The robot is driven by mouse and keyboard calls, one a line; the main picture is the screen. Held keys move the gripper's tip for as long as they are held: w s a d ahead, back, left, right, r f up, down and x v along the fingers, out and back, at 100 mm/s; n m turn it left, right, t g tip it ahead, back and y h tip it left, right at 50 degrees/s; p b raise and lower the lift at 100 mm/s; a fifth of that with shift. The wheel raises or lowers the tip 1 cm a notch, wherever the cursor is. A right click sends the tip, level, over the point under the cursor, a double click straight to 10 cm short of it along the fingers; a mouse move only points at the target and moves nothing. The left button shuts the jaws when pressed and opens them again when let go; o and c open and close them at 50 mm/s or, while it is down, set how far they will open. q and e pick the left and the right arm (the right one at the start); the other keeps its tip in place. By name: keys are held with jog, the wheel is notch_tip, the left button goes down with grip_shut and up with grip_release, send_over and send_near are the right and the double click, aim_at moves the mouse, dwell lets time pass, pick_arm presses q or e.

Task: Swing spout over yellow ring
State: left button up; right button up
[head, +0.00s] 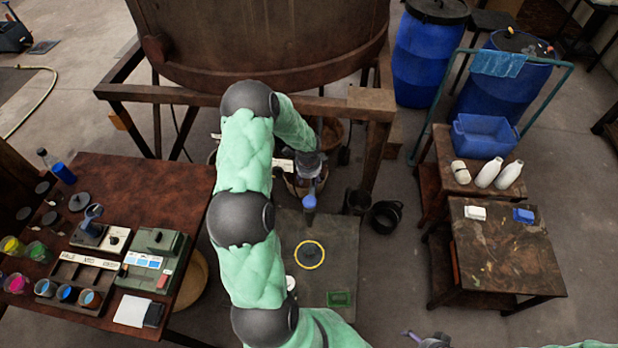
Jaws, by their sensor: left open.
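A yellow ring (309,268) is marked on a dark mat (340,235) on the floor below the vat, with a dark round patch inside it. My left gripper (309,185) is beneath the front edge of the vat, beyond the ring. It is open. A blue-grey piece (309,203) hangs at its tips, over the far part of the mat; I cannot tell whether this is the spout's end. The rest of the spout is hidden behind my arm and gripper. My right gripper (418,338) is only partly in view at the bottom edge, far from the vat.
The rusty vat (265,40) stands on a wooden frame (330,108). Buckets, one a black bucket (385,215), stand near the mat. A bench (150,185) with jars is at left. A low table (505,250) and blue barrels (428,55) are at right.

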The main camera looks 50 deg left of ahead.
pick_arm(q)
notch_tip(320, 180, up, 12)
jog(key=s+d, duration=0.1)
jog(key=s, duration=0.1)
jog(key=shift+d+f, duration=0.15)
jog(key=shift+f, duration=0.1)
dwell(0.4)
